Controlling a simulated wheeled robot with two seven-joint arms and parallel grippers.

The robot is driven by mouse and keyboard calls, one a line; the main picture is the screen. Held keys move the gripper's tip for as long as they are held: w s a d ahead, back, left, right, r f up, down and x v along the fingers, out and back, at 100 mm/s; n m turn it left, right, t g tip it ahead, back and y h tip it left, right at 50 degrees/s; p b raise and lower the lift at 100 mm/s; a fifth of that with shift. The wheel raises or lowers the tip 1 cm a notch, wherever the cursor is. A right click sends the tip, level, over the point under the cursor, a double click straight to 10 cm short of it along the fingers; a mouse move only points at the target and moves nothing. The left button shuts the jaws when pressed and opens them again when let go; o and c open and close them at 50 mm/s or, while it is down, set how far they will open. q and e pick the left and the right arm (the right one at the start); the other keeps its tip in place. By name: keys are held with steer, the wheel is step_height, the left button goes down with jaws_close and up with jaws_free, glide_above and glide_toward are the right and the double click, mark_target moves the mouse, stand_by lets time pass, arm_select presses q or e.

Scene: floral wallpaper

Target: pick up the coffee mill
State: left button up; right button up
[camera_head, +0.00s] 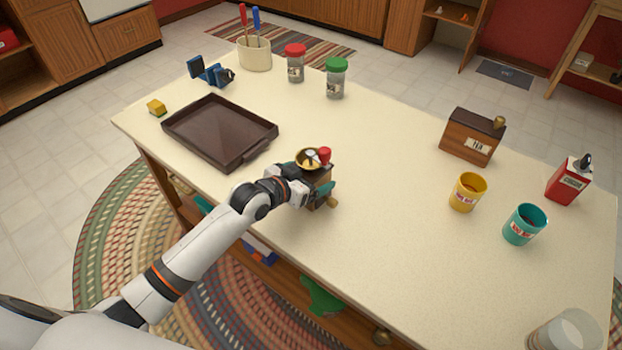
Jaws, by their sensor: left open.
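The coffee mill (318,174) stands upright on the cream tabletop near its front edge. It has a wooden body, a brass bowl on top and a crank with a red knob. My left gripper (311,186) reaches it from the left at body height. Its jaws are open, with the teal-tipped fingers around the mill's body. The wrist and fingers hide part of the body, and I cannot tell whether the fingers touch it. My right gripper is not in view.
A dark tray (219,132) lies to the left of the mill. Jars, a utensil crock (254,55) and a blue item stand at the back left. A wooden box (472,138), a yellow mug (467,192), a teal mug (523,226) and a red tin (568,182) stand right. The table's centre is clear.

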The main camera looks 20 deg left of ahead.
mark_target(309, 154)
arm_select(q)
steer(key=c, duration=0.9)
step_height(309, 154, up, 10)
steer(key=shift+r, duration=0.1)
steer(key=shift+o, duration=1)
steer(key=c, duration=0.4)
steer(key=shift+o, duration=0.2)
